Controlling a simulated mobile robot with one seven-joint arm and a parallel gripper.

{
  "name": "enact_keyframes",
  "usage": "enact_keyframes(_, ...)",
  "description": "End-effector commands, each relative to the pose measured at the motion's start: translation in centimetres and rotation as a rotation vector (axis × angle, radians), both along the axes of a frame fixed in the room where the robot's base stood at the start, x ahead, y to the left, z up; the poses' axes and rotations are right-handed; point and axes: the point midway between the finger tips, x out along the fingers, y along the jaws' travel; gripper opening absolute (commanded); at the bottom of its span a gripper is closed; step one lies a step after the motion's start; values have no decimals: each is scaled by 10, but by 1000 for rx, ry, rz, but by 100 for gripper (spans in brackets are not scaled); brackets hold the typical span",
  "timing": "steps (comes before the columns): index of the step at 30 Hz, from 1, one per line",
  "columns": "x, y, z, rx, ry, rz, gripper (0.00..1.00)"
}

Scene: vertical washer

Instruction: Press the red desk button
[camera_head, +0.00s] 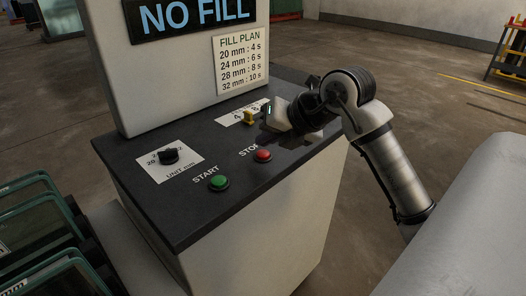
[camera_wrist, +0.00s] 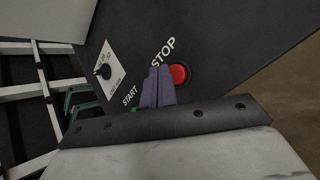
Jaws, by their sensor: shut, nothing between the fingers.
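The red button (camera_head: 263,155), labelled STOP, sits on the dark top of the control desk (camera_head: 200,220). It also shows in the wrist view (camera_wrist: 179,75), just right of my fingertips. My gripper (camera_wrist: 158,73) is shut and empty; its purple-grey fingers lie together beside the button in that picture. They seem to be above the desk, but I cannot tell the exact height. In the head view my gripper (camera_head: 288,138) is partly hidden by my wrist and reaches over the desk's right part, close behind and right of the red button.
A green START button (camera_head: 219,183) is left of the red one. A black dial (camera_head: 168,156) and a yellow switch (camera_head: 249,118) are also on the desk. A sign panel (camera_head: 185,70) rises behind. Framed glass panes (camera_head: 40,225) stand at the left.

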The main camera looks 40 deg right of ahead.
Motion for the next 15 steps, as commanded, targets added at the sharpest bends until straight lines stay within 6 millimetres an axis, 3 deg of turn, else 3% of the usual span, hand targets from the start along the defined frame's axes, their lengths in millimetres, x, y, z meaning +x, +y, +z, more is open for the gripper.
enact_keyframes(15, 0, 0, 48, 0, 0, 0, 0)
